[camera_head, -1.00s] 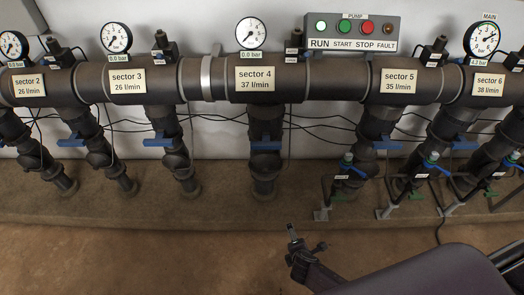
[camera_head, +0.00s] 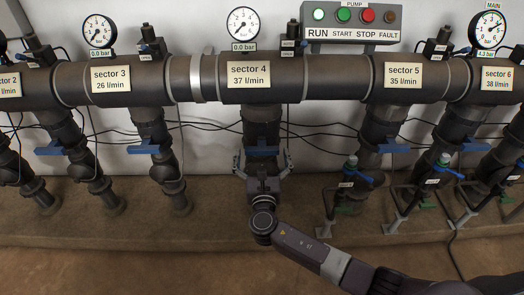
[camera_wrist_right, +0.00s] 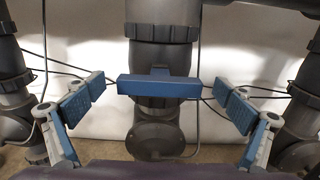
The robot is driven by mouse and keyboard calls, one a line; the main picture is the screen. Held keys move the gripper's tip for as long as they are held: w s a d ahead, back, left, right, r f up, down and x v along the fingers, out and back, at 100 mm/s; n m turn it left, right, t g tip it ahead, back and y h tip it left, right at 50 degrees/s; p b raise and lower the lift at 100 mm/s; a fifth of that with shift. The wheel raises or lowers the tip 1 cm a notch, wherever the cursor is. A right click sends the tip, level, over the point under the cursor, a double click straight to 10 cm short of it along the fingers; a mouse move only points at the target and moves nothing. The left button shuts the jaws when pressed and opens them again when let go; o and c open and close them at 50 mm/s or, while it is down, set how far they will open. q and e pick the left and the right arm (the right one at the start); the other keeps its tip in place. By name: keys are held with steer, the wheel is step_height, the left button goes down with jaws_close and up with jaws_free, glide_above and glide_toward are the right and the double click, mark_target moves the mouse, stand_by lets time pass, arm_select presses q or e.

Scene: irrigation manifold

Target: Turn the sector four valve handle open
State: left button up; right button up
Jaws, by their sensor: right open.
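The sector four valve handle (camera_head: 262,150) is a blue bar lying crosswise on the dark vertical pipe under the "sector 4" label (camera_head: 249,75). In the right wrist view the handle (camera_wrist_right: 159,88) spans the middle of the picture, level, with the pipe behind it. My right gripper (camera_head: 262,160) is open in front of this pipe. In the right wrist view its two fingers (camera_wrist_right: 160,108) stand left and right of the handle, with a gap on each side and no contact seen. The sector four gauge (camera_head: 243,23) reads 0.0 bar. My left gripper does not show.
Similar blue handles sit on the neighbouring pipes, such as sector 3 (camera_head: 143,149) and sector 5 (camera_head: 394,148). Smaller green-and-blue valves (camera_head: 351,170) stand at the lower right. Thin black cables run behind the pipes. The pump panel (camera_head: 351,22) is above right, its RUN light lit.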

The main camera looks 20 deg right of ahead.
steer(key=shift+x, duration=1.05)
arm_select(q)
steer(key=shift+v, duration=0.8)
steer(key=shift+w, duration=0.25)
arm_select(e)
steer(key=shift+c, duration=0.3)
steer(key=c, duration=1.1)
